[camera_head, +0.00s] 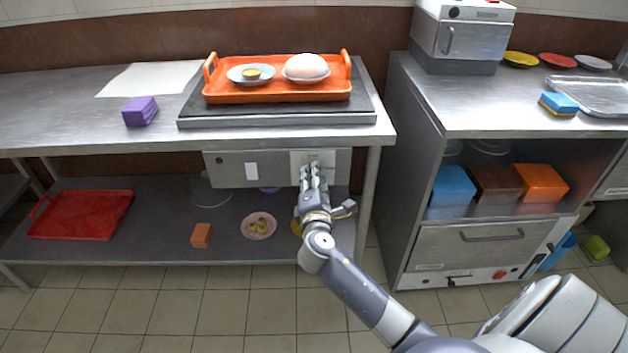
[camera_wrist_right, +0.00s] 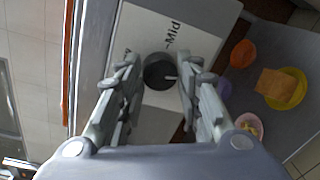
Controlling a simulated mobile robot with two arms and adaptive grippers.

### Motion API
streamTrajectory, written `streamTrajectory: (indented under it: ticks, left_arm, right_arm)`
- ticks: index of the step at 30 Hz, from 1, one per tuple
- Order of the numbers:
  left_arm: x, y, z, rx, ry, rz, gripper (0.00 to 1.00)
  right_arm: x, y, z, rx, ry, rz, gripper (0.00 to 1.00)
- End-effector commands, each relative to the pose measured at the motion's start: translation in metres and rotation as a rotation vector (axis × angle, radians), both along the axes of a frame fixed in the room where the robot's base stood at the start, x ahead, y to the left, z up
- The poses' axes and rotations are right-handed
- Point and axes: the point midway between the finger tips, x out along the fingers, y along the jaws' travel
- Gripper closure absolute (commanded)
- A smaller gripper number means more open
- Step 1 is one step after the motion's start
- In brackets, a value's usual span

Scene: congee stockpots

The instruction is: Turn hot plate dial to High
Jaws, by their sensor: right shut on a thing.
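The hot plate (camera_head: 278,118) is a flat dark slab on the steel table, with an orange tray (camera_head: 278,96) on it. Its grey control box (camera_head: 230,170) hangs under the table's front edge, with a pale dial panel at the right end. In the right wrist view the round dark dial (camera_wrist_right: 158,72) sits on the pale panel (camera_wrist_right: 178,22), beside the printed word "Mid"; a light mark shows on the dial. My right gripper (camera_head: 312,168) is at the panel, its fingers (camera_wrist_right: 158,80) shut on the dial from both sides. In the head view the gripper hides the dial. My left gripper is out of view.
The tray carries a bowl with a white mound (camera_head: 306,66) and a plate (camera_head: 242,75). A purple block (camera_head: 140,111) lies left of the hot plate. The lower shelf holds a red tray (camera_head: 80,215) and a pink plate (camera_head: 250,233). A steel cabinet (camera_head: 412,180) stands close right.

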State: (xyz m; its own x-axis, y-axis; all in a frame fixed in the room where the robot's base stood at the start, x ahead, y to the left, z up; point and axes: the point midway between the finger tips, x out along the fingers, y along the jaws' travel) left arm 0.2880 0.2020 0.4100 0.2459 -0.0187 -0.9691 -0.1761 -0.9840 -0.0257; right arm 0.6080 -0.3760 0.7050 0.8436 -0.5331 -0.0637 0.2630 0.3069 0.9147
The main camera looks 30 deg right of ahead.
Motion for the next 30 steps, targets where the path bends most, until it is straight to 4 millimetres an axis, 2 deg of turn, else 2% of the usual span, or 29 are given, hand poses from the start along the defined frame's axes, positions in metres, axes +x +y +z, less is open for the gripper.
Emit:
streamTrajectory:
  ticks: [12,29,30]
  left_arm:
    - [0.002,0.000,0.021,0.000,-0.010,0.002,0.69]
    - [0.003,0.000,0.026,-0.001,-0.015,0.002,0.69]
    - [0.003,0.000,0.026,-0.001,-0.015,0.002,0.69]
  right_arm:
    - [-0.001,-0.002,0.000,0.169,-0.105,-0.002,0.92]
    - [0.000,-0.001,0.000,0.198,-0.122,-0.002,0.92]
    - [0.000,-0.001,0.000,0.197,-0.122,-0.002,0.65]
